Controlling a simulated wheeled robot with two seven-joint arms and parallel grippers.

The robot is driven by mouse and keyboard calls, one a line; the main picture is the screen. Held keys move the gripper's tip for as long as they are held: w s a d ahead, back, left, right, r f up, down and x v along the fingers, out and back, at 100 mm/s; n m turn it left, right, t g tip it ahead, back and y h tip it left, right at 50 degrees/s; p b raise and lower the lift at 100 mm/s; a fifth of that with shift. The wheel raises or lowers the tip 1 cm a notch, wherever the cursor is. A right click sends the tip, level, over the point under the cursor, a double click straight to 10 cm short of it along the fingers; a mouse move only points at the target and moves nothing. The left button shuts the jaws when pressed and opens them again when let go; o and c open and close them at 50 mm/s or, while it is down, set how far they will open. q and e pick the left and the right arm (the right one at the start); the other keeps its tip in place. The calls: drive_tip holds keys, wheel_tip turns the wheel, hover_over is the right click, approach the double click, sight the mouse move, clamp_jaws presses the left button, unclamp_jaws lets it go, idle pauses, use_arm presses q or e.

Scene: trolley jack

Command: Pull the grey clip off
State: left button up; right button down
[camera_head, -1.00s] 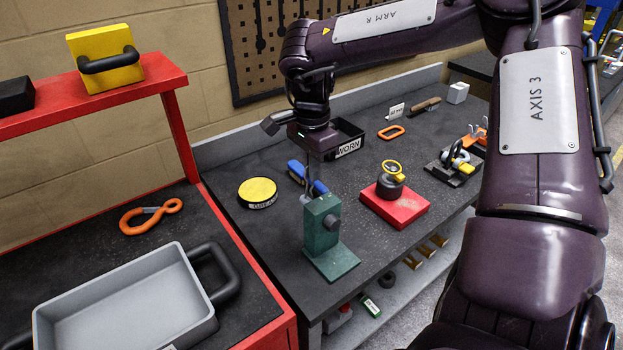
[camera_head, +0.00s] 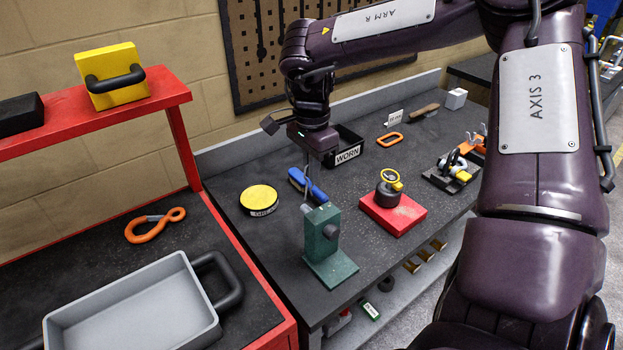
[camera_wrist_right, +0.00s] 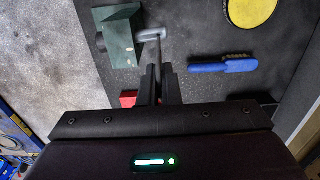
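A green bracket (camera_head: 330,262) stands at the bench's near edge and also shows in the right wrist view (camera_wrist_right: 121,38). A light grey pin (camera_wrist_right: 150,33) sticks out of its side. A thin grey clip (camera_wrist_right: 159,50) runs from this pin to my right gripper's fingers; where it meets the pin is too small to make out. My left gripper is in neither view.
A blue-handled brush (camera_head: 308,185) and a yellow-topped tin (camera_head: 258,199) lie behind and left of the bracket. A red block with a dark knob (camera_head: 395,215) is on the right. A black "WORN" tray (camera_head: 349,153) is behind. A grey tray (camera_head: 130,315) is at left.

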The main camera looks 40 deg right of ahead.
drive_tip(key=shift+r+p, duration=2.25)
drive_tip(key=shift+r, duration=0.3)
drive_tip(key=shift+f, duration=0.2)
wheel_tip(320, 180, down, 7)
drive_tip(key=b, duration=0.7)
drive_tip(key=shift+r, duration=0.1)
